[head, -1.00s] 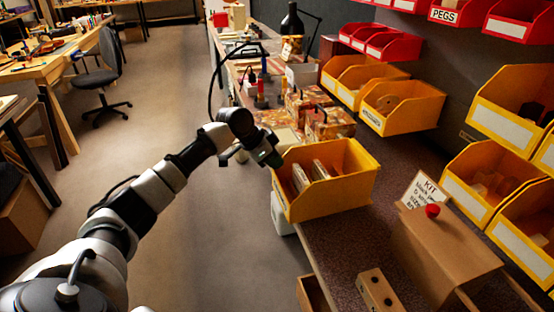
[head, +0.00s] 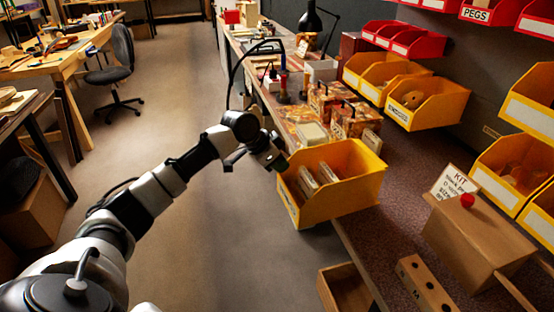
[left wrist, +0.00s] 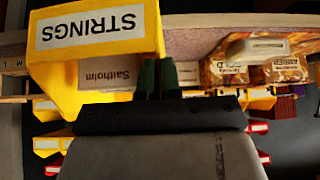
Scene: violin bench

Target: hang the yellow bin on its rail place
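The yellow bin (head: 318,205) is in the middle of the head view, upright, with several pale packets in it. It hangs over the front edge of the bench. My left gripper (head: 277,163) is at its left rim, with the fingers closed on the wall. In the left wrist view, the bin's front (left wrist: 95,32) has an upside-down STRINGS label, and the dark fingers (left wrist: 159,76) meet its edge. Yellow bins hang on the wall at right, and a bare wall gap with a small label (head: 491,131) lies between two of them. My right gripper is not in view.
A cardboard box (head: 470,237) with a red knob and a KIT card (head: 454,182) stands on the bench at right. A wooden block with holes (head: 426,285) lies in front. Patterned boxes (head: 355,118) stand behind the bin. Clear bench (head: 400,185) lies right of it.

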